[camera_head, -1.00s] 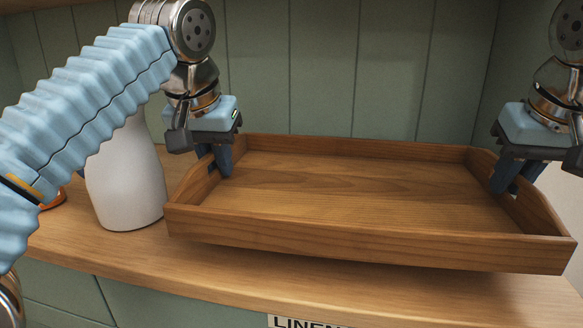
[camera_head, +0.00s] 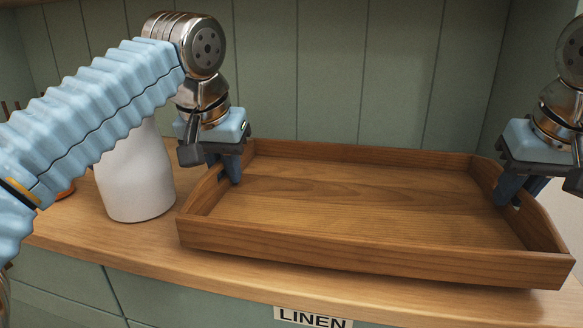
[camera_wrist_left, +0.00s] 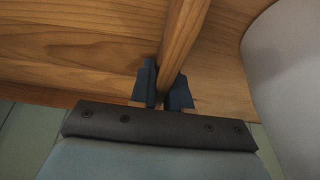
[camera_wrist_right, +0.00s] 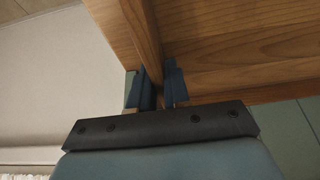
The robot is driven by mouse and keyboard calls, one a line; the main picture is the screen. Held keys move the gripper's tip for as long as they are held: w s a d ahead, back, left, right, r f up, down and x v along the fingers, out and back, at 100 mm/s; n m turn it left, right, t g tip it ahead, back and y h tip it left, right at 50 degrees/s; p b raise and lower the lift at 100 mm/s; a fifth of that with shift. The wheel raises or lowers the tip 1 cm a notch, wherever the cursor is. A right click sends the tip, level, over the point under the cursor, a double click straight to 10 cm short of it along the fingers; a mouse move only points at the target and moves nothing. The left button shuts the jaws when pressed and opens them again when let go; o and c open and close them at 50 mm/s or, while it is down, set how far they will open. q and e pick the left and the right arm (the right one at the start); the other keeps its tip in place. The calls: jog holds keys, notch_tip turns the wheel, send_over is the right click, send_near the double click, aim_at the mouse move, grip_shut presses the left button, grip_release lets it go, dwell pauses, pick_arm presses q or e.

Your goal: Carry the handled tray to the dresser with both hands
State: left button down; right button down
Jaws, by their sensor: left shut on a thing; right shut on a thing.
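The brown wooden handled tray (camera_head: 370,258) is empty and about level, over the wooden top of the dresser (camera_head: 110,238). A shadow lies under its front wall; I cannot tell whether its underside touches the dresser top. My left gripper (camera_head: 232,172) is shut on the tray's left end wall, and the left wrist view shows its fingers (camera_wrist_left: 165,88) on either side of that wall. My right gripper (camera_head: 507,190) is shut on the right end wall; its fingers (camera_wrist_right: 160,88) straddle the wall in the right wrist view. The handle openings are mostly hidden by the fingers.
A white vase (camera_head: 137,180) stands on the dresser top, left of the tray and partly behind my left arm. An orange object (camera_head: 66,192) shows at far left, mostly hidden. Green panelling (camera_head: 330,70) stands behind the tray. A LINEN label (camera_head: 312,318) is on the front.

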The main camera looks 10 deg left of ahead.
pick_arm(q)
jog(key=shift+d+f, duration=0.1)
jog(key=shift+f, duration=0.55)
pick_arm(e)
jog(key=shift+f, duration=0.65)
pick_arm(q)
jog(key=c, duration=1.5)
grip_release()
jog(key=shift+f, duration=0.2)
jog(key=shift+c, duration=0.2)
pick_arm(e)
jog(key=c, duration=1.5)
grip_release()
jog(key=shift+a+f, duration=0.1)
jog(key=shift+f, duration=0.1)
jog(key=shift+c, duration=0.2)
pick_arm(q)
jog(key=o, duration=0.4)
pick_arm(e)
jog(key=o, duration=0.4)
pick_arm(q)
jog(key=shift+o, duration=0.2)
pick_arm(e)
jog(key=shift+o, duration=0.2)
pick_arm(q)
jog(key=shift+r, duration=0.15)
